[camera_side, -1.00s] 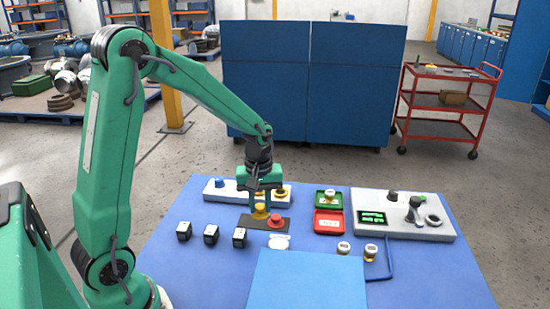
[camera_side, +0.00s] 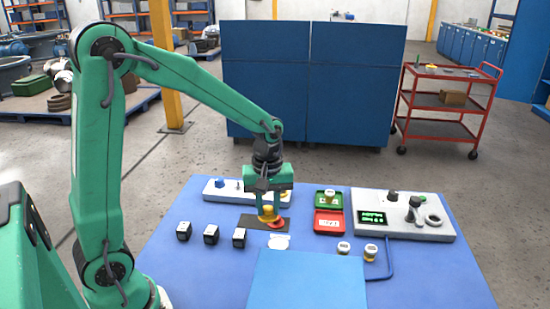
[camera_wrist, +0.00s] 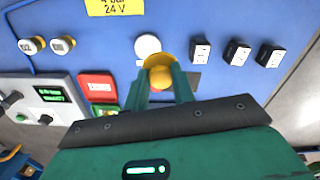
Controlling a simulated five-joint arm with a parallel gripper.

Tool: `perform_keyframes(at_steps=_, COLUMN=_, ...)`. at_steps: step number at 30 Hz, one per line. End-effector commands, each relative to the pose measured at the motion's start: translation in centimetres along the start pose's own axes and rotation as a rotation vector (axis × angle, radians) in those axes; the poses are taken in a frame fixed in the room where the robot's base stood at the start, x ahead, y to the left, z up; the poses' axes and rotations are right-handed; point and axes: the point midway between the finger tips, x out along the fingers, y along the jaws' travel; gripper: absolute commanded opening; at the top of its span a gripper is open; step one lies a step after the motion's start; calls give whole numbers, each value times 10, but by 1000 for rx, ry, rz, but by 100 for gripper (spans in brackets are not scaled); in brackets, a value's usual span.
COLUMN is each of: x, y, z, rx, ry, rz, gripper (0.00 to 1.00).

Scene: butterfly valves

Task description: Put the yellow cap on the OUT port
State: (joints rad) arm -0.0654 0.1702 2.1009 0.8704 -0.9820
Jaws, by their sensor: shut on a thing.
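The yellow cap (camera_wrist: 160,76) is between the two fingers of my gripper (camera_wrist: 163,88) in the wrist view, and the fingers are shut on it. In the side view the cap (camera_side: 267,212) is at my gripper's tips (camera_side: 268,207), over or beside a red round part (camera_side: 277,224) on a dark mat (camera_side: 250,222). I cannot tell whether it touches the red part. A white block (camera_side: 212,190) with a blue part (camera_side: 219,183) on top stands behind, partly hidden by my gripper. No OUT label is readable.
Several black cubes (camera_side: 211,234) stand left of the mat. A white round piece (camera_side: 279,242) lies in front. Green (camera_side: 316,199) and red (camera_side: 316,225) trays and a grey console (camera_side: 440,232) are on the right. A raised blue panel (camera_side: 305,280) is at the front.

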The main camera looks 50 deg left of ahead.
Motion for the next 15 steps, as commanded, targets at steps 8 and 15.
perform_keyframes(at_steps=8, x=0, y=2, z=-8, rx=-19, ry=0, rz=0, gripper=4)
perform_keyframes(at_steps=15, x=2, y=10, z=-45, rx=-112, ry=-1, rz=-1, gripper=4)
